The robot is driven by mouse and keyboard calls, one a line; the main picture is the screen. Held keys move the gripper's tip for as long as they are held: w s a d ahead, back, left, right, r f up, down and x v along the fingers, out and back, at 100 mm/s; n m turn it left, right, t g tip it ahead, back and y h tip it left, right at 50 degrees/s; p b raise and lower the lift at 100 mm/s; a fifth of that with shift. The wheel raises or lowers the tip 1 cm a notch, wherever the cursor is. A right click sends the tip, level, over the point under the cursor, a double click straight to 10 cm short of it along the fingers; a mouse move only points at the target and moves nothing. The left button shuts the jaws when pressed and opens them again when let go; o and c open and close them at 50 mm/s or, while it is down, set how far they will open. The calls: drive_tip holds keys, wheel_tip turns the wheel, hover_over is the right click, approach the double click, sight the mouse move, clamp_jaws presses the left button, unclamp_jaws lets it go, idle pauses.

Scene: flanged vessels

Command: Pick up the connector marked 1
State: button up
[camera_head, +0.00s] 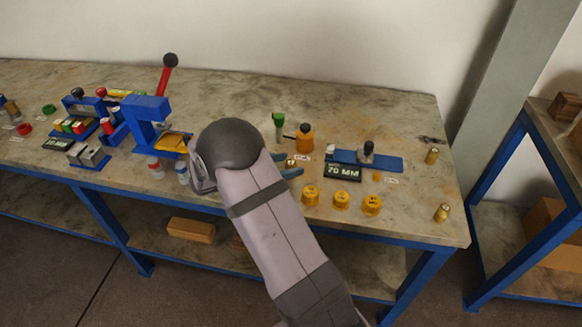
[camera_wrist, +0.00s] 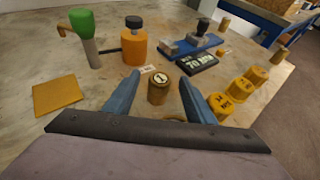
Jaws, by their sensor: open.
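The connector marked 1 (camera_wrist: 158,91) is a short brass cylinder with a pale top bearing a dark 1. It stands upright on the bench. In the wrist view my gripper (camera_wrist: 159,79) is open, with one blue finger on each side of the connector and a visible gap on both sides. I cannot tell how far down the fingers reach beside it. In the head view my gripper (camera_head: 294,165) is mostly behind my arm, with the blue fingertips showing around the small connector (camera_head: 291,162).
Several yellow caps (camera_head: 341,200) stand right of the connector. Behind are an orange bottle (camera_wrist: 134,47), a green-capped tube (camera_wrist: 88,38) and a blue fixture (camera_wrist: 192,46) with a "70 MM" display (camera_wrist: 197,62). A yellow plate (camera_wrist: 58,95) lies left on clear bench.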

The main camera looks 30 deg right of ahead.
drive_tip(key=c, duration=1.2)
clamp_jaws()
drive_tip(key=shift+r, duration=0.15)
